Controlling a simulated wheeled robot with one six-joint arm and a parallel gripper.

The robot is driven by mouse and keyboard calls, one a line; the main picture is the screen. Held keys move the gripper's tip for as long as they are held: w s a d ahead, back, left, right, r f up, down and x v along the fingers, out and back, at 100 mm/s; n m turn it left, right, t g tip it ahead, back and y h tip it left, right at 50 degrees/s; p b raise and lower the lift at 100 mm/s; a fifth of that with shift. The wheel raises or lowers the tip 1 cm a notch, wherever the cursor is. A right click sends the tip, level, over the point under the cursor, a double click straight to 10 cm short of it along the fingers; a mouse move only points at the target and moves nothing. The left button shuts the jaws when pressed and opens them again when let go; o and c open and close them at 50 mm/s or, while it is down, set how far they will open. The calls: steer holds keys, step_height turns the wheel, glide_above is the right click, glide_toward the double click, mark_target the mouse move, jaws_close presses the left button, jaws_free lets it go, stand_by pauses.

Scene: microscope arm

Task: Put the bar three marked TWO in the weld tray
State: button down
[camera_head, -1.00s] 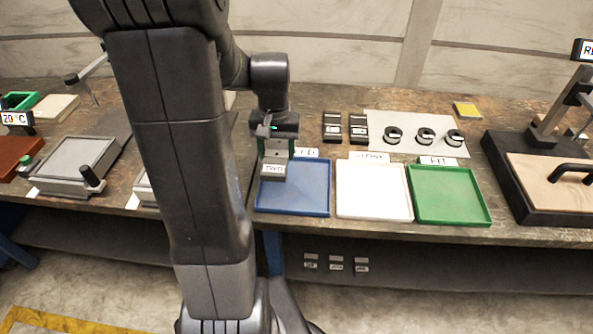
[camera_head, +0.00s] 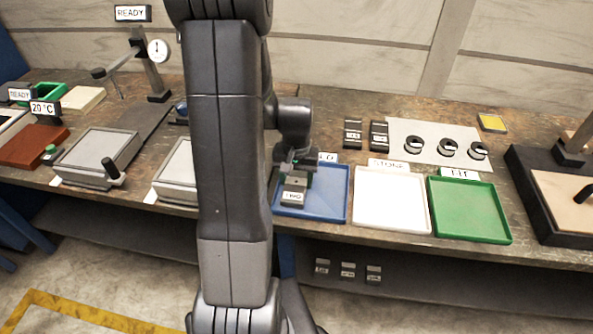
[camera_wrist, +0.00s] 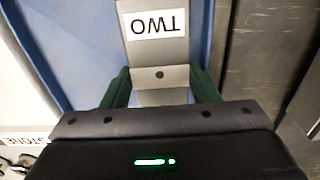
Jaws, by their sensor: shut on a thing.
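A grey metal bar marked TWO (camera_head: 293,192) is held in my gripper (camera_head: 296,172). It is over the left part of the blue tray (camera_head: 334,195), low and near the tray's floor; I cannot tell whether it touches. The tray's label (camera_head: 328,157) is partly hidden by my arm, with only "LD" readable. In the wrist view the bar (camera_wrist: 160,74) sits between the green fingers of my gripper (camera_wrist: 160,88), its TWO label upside down. Blue tray surface (camera_wrist: 84,45) shows beside it.
A white tray labelled STONE (camera_head: 392,200) and a green tray (camera_head: 470,210) stand to the right. Two dark marked blocks (camera_head: 353,132) (camera_head: 379,135) and several black rings on a pale sheet (camera_head: 432,140) lie behind. Grey plates with knobs (camera_head: 97,155) are at left.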

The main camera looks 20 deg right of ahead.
mark_target(296, 182)
stand_by(0.3)
steer(key=shift+f, duration=0.2)
steer(key=c, duration=0.8)
jaws_free()
steer(key=shift+r, duration=0.15)
step_height(296, 182, up, 12)
steer(key=shift+r, duration=0.1)
